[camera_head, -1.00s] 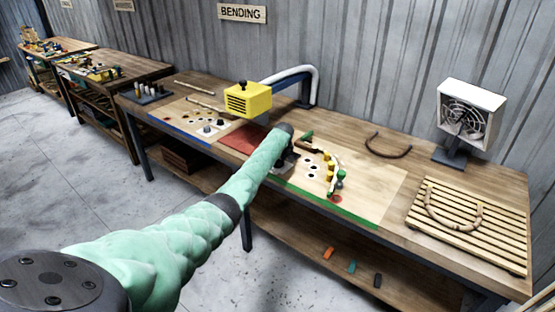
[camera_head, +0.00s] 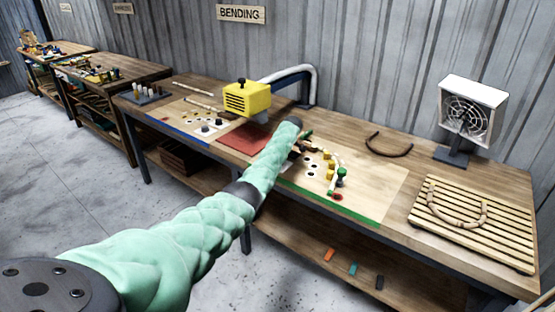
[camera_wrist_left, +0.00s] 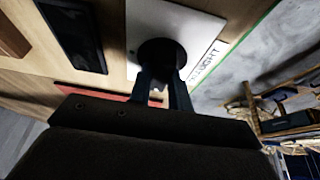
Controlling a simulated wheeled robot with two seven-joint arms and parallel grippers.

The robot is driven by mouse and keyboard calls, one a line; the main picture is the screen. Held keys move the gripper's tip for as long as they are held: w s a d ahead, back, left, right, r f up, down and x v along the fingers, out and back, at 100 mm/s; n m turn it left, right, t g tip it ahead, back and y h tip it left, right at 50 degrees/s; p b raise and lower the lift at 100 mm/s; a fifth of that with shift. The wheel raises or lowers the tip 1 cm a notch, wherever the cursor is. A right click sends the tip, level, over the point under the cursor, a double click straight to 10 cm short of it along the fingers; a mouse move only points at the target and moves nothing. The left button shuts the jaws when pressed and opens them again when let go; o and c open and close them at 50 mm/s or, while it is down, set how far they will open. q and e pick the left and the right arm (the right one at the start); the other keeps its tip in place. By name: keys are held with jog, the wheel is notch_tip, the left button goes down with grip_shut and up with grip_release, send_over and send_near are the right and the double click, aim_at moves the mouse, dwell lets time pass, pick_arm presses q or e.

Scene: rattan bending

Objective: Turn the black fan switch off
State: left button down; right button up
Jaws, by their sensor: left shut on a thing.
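The white box fan (camera_head: 472,108) stands on a dark stand (camera_head: 454,153) at the back right of the bench. I cannot make out its black switch for certain. My left arm reaches over the bench from the left, and its gripper is mostly hidden behind the arm in the head view. In the left wrist view my left gripper (camera_wrist_left: 163,88) is shut on a dark round piece (camera_wrist_left: 162,55). This piece is over a white plate (camera_wrist_left: 150,22) with partly hidden lettering. My right gripper is not in view.
A yellow box (camera_head: 246,98) on a bent blue-and-white arm stands behind my left arm. A pegged board with a green edge (camera_head: 335,208) lies to its right. A slatted rack (camera_head: 510,225) holds a bent rattan piece. Bare wood lies before the fan.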

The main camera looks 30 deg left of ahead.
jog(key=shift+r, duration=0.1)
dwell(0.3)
pick_arm(q)
jog(key=c, duration=1.3)
grip_release()
jog(key=shift+d, duration=0.1)
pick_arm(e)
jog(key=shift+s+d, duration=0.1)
pick_arm(q)
jog(key=shift+d+r, duration=0.2)
jog(key=shift+r, duration=0.25)
jog(key=shift+b+v, duration=1.2)
jog(key=shift+v, duration=2.2)
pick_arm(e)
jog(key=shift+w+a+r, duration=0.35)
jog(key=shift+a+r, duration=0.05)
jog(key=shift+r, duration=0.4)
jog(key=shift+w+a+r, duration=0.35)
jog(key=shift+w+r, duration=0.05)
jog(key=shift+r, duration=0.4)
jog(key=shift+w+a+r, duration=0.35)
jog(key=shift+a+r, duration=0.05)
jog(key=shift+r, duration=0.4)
pick_arm(q)
jog(key=shift+f, duration=0.1)
